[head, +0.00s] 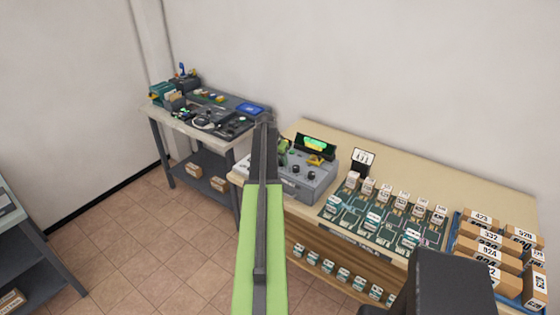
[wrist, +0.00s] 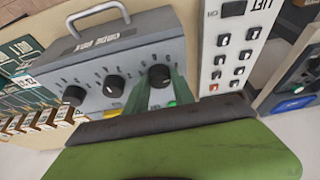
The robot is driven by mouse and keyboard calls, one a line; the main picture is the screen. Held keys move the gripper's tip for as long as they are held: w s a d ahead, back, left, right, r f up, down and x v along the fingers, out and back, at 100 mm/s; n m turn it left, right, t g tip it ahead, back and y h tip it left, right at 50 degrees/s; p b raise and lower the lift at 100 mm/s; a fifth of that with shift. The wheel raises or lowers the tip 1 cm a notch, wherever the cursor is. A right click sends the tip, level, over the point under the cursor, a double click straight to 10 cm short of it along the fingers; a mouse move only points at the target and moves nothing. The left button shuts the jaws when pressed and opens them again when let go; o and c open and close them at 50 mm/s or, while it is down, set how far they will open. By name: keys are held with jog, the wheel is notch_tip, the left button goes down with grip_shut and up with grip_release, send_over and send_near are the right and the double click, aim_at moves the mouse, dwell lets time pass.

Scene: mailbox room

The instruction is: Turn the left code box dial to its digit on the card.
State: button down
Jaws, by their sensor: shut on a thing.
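The grey code box (head: 312,185) stands on the wooden counter, with a handle (wrist: 98,15) and three black dials in a row. In the wrist view, which is turned round, the left dial (wrist: 160,75) is at the right end, beside the middle dial (wrist: 113,86) and the right dial (wrist: 73,95). My gripper (wrist: 160,88) is shut on the left dial, its green fingers hiding part of the dial and its scale. It also shows in the head view (head: 283,152).
A white lift panel (wrist: 233,45) with black buttons is close beside the box in the wrist view. Right of the box are a green tray (head: 385,222) with several small labelled blocks and several numbered cartons (head: 486,236). A cluttered grey bench (head: 188,124) stands at the left.

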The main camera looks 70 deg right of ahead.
jog(key=shift+n, duration=0.4)
jog(key=n+t, duration=0.1)
jog(key=n, duration=0.1)
jog(key=shift+n, duration=0.4)
jog(key=n+t, duration=0.2)
jog(key=n, duration=0.1)
jog(key=shift+s+d+n, duration=0.1)
jog(key=shift+n, duration=0.2)
jog(key=n, duration=0.2)
jog(key=n+t+y, duration=0.1)
jog(key=n, duration=0.2)
jog(key=shift+s+d+r+t, duration=0.1)
jog(key=shift+d+t, duration=0.05)
jog(key=shift+t, duration=0.15)
jog(key=shift+n+t+y, duration=0.3)
jog(key=shift+n+y, duration=0.4)
jog(key=shift+n, duration=1)
